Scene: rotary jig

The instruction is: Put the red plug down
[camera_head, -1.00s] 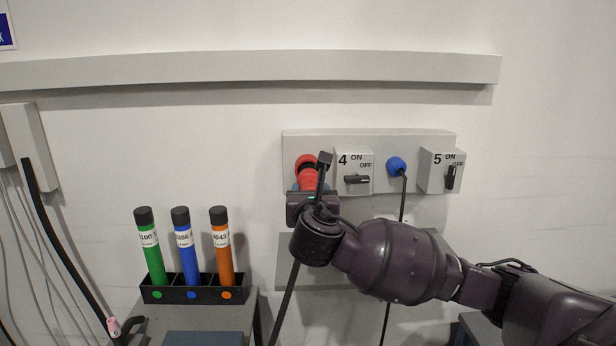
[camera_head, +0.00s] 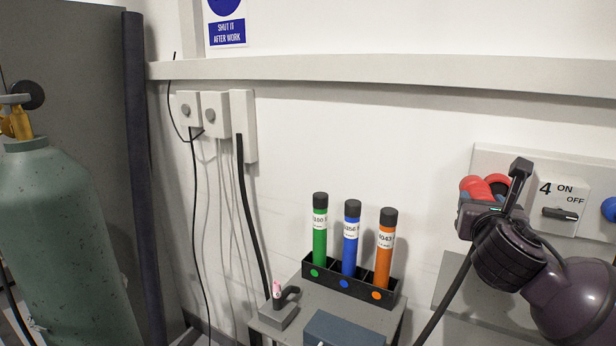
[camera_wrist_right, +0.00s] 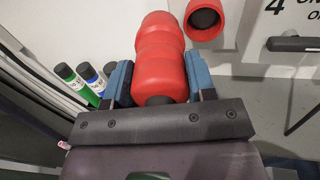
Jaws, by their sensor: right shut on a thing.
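The red plug (camera_wrist_right: 160,55) is between the blue-padded fingers of my right gripper (camera_wrist_right: 160,85) in the right wrist view. My right gripper is shut on it. The red socket (camera_wrist_right: 205,18) with its dark round opening is just right of the plug, and the plug is out of it. In the head view the red plug (camera_head: 477,190) shows above my right gripper (camera_head: 480,212), close in front of the wall panel. The red socket (camera_head: 498,182) is partly hidden there by the plug and my wrist. My left gripper is not in view.
A grey bench (camera_head: 270,325) holds a black rack (camera_head: 335,285) with green, blue and orange tubes, a dark blue box (camera_head: 345,330) and a black-handled tool (camera_head: 283,297). A green gas cylinder (camera_head: 65,240) stands at left. A switch marked 4 (camera_head: 562,208) is right of the socket.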

